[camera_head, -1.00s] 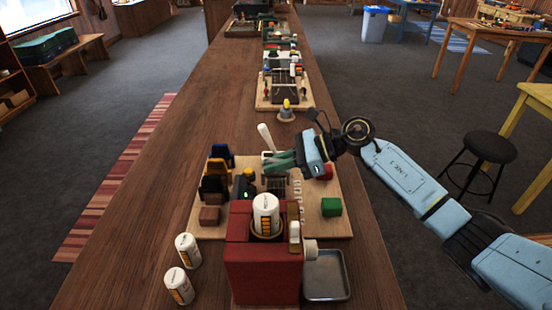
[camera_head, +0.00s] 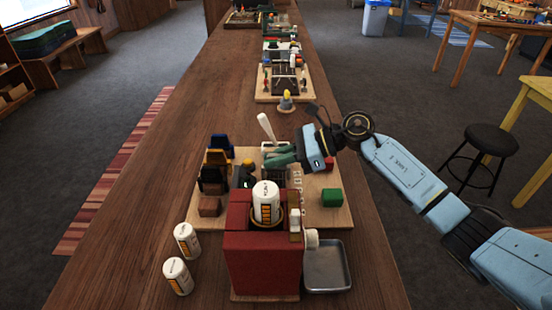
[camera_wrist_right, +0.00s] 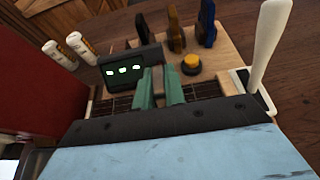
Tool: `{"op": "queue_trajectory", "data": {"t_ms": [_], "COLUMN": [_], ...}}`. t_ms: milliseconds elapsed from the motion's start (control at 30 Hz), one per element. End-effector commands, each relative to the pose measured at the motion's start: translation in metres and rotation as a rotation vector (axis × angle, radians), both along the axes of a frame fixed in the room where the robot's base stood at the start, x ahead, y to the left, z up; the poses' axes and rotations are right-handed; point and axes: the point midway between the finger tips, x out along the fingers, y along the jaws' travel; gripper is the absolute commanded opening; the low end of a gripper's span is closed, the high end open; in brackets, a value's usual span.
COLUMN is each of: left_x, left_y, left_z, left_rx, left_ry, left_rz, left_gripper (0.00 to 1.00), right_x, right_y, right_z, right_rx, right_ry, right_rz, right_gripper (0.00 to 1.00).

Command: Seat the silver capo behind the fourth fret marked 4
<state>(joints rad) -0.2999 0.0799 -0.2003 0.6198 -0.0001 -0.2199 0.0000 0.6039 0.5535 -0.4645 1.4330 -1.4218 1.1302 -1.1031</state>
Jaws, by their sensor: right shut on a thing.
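My right gripper (camera_head: 278,159) is over the dark fretted neck piece on the board in the middle of the bench. Its two green fingers (camera_wrist_right: 159,88) are close together in the wrist view, above the dark fretboard (camera_wrist_right: 205,89). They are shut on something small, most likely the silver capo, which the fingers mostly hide. Fret wires show on both sides of the fingers. White labels (camera_head: 298,180) run beside the neck, but I cannot read a 4. My left gripper is not in view.
A white lever (camera_wrist_right: 268,45) rises close to my right gripper. A dark box with lit marks (camera_wrist_right: 130,68) and a yellow button (camera_wrist_right: 191,62) stand beyond the fingers. A red block (camera_head: 258,262), white cans (camera_head: 187,240), a green cube (camera_head: 331,197) and a metal tray (camera_head: 327,268) are nearer.

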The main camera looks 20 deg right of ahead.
Motion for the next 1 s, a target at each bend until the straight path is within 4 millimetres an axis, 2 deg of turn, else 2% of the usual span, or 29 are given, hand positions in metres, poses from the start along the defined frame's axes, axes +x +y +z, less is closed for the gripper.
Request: {"op": "queue_trajectory", "data": {"t_ms": [1000], "left_x": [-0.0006], "left_y": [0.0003], "left_z": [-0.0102], "left_rx": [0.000], "left_ry": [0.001], "left_rz": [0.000], "left_gripper": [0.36], "right_x": [-0.0001], "right_y": [-0.0003], "right_z": [-0.0006], "right_rx": [0.000], "right_ry": [-0.001], "right_rz": [0.000], "right_gripper": [0.00]}}
